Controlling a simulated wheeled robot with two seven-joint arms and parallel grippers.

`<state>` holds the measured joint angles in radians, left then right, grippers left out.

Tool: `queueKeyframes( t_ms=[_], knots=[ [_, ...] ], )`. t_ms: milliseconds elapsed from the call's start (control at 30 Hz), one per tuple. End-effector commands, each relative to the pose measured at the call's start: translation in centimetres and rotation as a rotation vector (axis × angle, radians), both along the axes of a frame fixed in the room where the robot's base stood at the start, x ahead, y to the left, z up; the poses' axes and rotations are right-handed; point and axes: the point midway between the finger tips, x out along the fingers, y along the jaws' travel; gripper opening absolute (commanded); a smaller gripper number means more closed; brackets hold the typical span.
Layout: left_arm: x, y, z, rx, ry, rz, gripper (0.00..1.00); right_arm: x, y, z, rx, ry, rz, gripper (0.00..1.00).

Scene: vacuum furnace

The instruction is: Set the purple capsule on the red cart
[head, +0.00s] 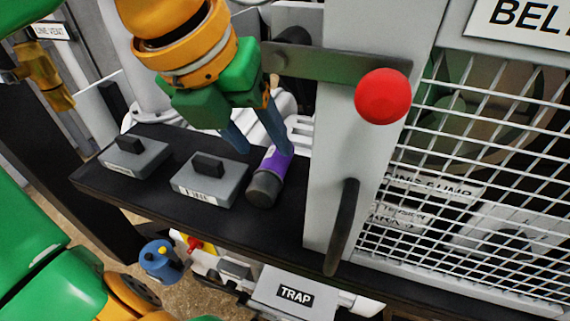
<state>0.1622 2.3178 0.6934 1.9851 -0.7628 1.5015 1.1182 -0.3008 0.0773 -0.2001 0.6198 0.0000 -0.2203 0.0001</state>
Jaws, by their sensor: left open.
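The purple capsule (272,166) lies on a dark shelf, its dark grey end cap (264,190) toward me and its far end partly hidden by a finger. My left gripper (264,150) reaches down from the upper left, open, with its two blue-grey fingers apart. One finger overlaps the capsule's far end in the picture; the other is to its left. I cannot tell whether either touches it. No red cart can be made out. My right gripper is not in view.
Two grey blocks with black handles (210,180) (134,157) sit on the dark shelf (150,190) left of the capsule. A pale post (335,150) with a black handle and a red knob (383,96) stands close on the right, beside a wire mesh guard (480,170).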

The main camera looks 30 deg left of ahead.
Motion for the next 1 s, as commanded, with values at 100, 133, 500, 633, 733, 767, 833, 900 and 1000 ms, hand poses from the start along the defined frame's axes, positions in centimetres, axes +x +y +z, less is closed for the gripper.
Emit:
queueKeyframes(
  t_ms=[100, 133, 500, 633, 733, 767, 833, 900, 1000],
  knots=[
    [0.6, 0.0, -1.6, -0.001, 0.006, -0.002, 0.56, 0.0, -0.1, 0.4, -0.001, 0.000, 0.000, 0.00],
    [0.8, 0.0, -2.1, -0.002, 0.007, -0.002, 0.56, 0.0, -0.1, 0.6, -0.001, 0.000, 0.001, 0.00],
    [2.5, -0.1, -5.9, -0.004, 0.000, 0.005, 0.56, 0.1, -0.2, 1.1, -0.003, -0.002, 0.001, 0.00],
    [2.5, 0.0, -5.9, -0.004, -0.001, 0.005, 0.40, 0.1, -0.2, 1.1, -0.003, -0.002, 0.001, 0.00],
    [2.5, 0.0, -5.8, -0.004, -0.001, 0.005, 0.13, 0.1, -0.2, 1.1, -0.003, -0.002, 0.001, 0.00],
    [2.5, 0.0, -5.8, -0.004, -0.001, 0.005, 0.04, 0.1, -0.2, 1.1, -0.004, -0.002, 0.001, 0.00],
    [2.5, 0.0, -5.8, -0.004, -0.001, 0.006, 0.00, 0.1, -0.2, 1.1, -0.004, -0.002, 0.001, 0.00],
    [2.5, 0.0, -5.8, -0.005, -0.003, 0.006, 0.00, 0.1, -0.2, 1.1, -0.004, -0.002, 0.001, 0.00],
    [2.5, 0.0, -5.8, -0.005, -0.003, 0.006, 0.00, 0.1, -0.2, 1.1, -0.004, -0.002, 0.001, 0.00]
  ],
)
